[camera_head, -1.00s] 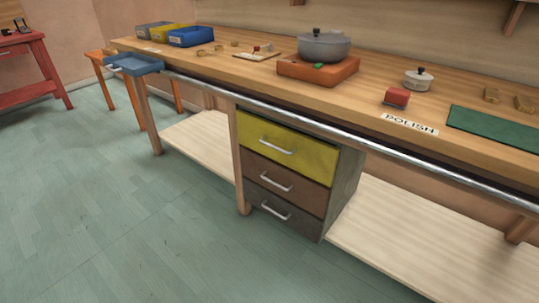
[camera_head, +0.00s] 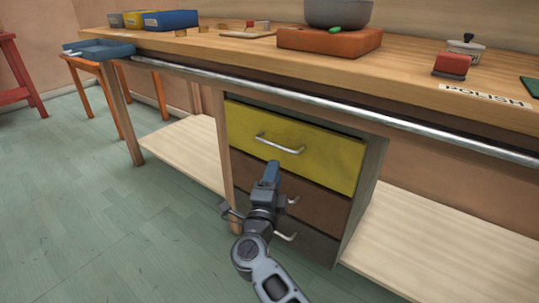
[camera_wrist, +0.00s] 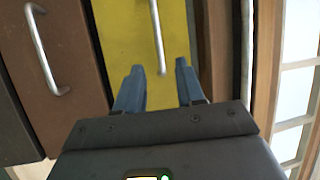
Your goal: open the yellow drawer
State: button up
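The yellow drawer (camera_head: 335,152) is the top one of a stack of three under the workbench, and it looks shut. Its silver bar handle (camera_head: 280,145) runs across its front. My gripper (camera_head: 270,170) is in front of the drawers, just below that handle in the head view. In the wrist view my gripper (camera_wrist: 159,70) is open, with two blue fingers apart and nothing held. The yellow drawer's handle (camera_wrist: 158,35) lies ahead, its near end between the fingertips in the picture. I cannot tell how far it is in depth.
A brown drawer (camera_head: 315,195) and a dark drawer (camera_head: 315,243) with similar handles are below. A metal rail (camera_head: 330,115) runs along the bench front above the drawers. A wooden leg (camera_head: 222,150) stands at their left. Pale low shelves flank them.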

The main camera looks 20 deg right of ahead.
aim_at(275, 150)
jog(key=shift+m, duration=0.3)
jog(key=shift+w+a+b+x, duration=0.15)
jog(key=shift+b+x, duration=0.3)
jog(key=shift+x, duration=1.15)
jog(key=shift+w+a+b+x, duration=0.1)
jog(key=shift+a+b+x, duration=0.25)
jog(key=shift+x, duration=1.25)
jog(key=shift+w+a+b+x, duration=0.1)
jog(key=shift+b+x, duration=0.45)
jog(key=shift+x, duration=1.05)
jog(key=shift+f, duration=0.1)
grip_shut()
